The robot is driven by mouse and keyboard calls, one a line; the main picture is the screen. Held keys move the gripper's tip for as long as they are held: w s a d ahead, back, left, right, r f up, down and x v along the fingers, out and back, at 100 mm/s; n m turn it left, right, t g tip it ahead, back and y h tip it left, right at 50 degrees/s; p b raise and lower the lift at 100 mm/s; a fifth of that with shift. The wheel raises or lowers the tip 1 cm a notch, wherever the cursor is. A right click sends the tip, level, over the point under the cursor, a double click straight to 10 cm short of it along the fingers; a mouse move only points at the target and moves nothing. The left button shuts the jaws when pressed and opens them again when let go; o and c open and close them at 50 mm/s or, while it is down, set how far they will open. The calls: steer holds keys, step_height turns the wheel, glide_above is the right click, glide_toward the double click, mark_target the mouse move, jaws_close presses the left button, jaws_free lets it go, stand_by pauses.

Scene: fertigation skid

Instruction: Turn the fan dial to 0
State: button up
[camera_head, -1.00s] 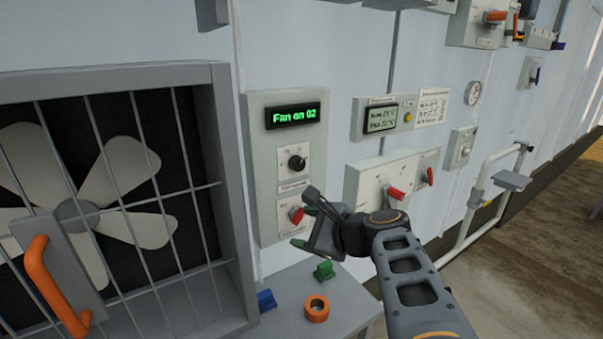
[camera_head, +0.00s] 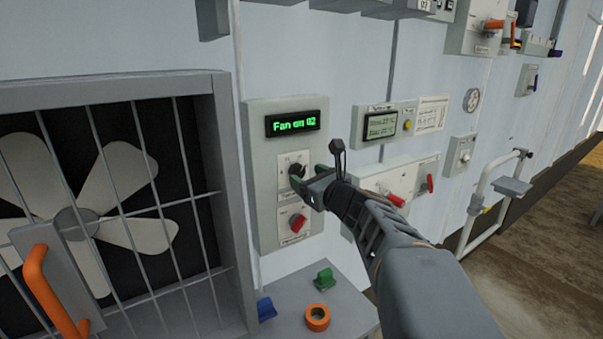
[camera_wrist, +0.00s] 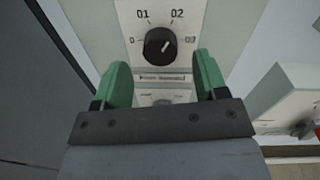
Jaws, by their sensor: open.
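The fan dial (camera_wrist: 160,44) is a round black knob on a white plate, in the upper middle of the wrist view. Marks around it include 01 and 02 above, one at left that looks like 0 or D, and a blurred one at right. Its light pointer line aims up and right, towards 02. In the head view the dial (camera_head: 297,170) sits below a green display (camera_head: 293,123) reading "Fan on 02". My gripper (camera_head: 306,178) is open with green fingertips, close in front of the dial. In the wrist view the fingertips (camera_wrist: 160,82) stand apart, with the dial between and beyond them, not gripped.
A red switch (camera_head: 298,223) sits just below the dial on the same panel. A caged fan (camera_head: 75,222) with an orange handle (camera_head: 52,290) is at left. Boxes with red levers (camera_head: 396,200) are at right. A grey shelf below holds an orange ring (camera_head: 317,317) and small blocks.

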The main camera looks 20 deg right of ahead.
mark_target(300, 173)
steer(key=shift+w+a, duration=0.15)
steer(key=shift+w, duration=0.6)
steer(key=shift+w+a, duration=0.1)
steer(key=shift+w, duration=0.65)
steer(key=c, duration=0.9)
